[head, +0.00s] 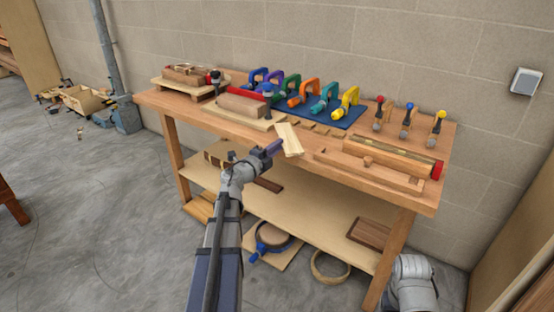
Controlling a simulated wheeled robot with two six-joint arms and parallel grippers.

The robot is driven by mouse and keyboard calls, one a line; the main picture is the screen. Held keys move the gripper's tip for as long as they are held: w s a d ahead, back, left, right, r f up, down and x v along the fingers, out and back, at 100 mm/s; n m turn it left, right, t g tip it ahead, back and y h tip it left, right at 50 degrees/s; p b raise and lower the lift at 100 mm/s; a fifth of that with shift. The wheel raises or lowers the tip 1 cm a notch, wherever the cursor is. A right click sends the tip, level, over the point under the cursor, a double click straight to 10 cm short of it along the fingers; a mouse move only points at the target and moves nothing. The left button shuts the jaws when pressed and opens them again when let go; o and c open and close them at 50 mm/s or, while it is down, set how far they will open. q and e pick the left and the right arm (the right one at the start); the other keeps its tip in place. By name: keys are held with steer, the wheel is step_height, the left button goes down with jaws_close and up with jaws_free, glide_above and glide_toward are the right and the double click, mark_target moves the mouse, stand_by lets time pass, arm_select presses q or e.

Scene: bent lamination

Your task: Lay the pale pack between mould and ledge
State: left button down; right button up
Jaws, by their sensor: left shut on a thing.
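My left gripper (275,148) is shut on the pale pack (289,138), a short flat light-wood strip. It holds the pack at the bench's front edge, right of a brown curved-top block (241,106) that looks like the mould. That block sits on a pale board (234,119) with a red strip (245,91) behind it. The ledge cannot be told for certain at this size. My right gripper is not in view; only part of my right arm shows at the bottom right.
The wooden workbench (296,154) carries several coloured clamps on a blue mat (330,116). A second wooden fixture (188,83) stands at the left end. A long wooden piece with a red end (393,156) lies at the right. Several small tools (405,120) stand behind it.

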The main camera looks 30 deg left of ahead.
arm_select(q)
step_height(320, 180, down, 4)
steer(key=b, duration=0.3)
steer(key=shift+r, duration=0.25)
steer(key=shift+f, duration=0.15)
steer(key=c, duration=1.3)
jaws_free()
steer(key=shift+c, duration=0.2)
steer(key=o, duration=0.4)
steer(key=shift+o, duration=0.2)
steer(key=shift+r, duration=0.25)
steer(key=s, duration=0.8)
steer(key=s+a, duration=0.1)
steer(key=s, duration=0.3)
steer(key=shift+f, duration=0.15)
steer(key=shift+c, duration=0.2)
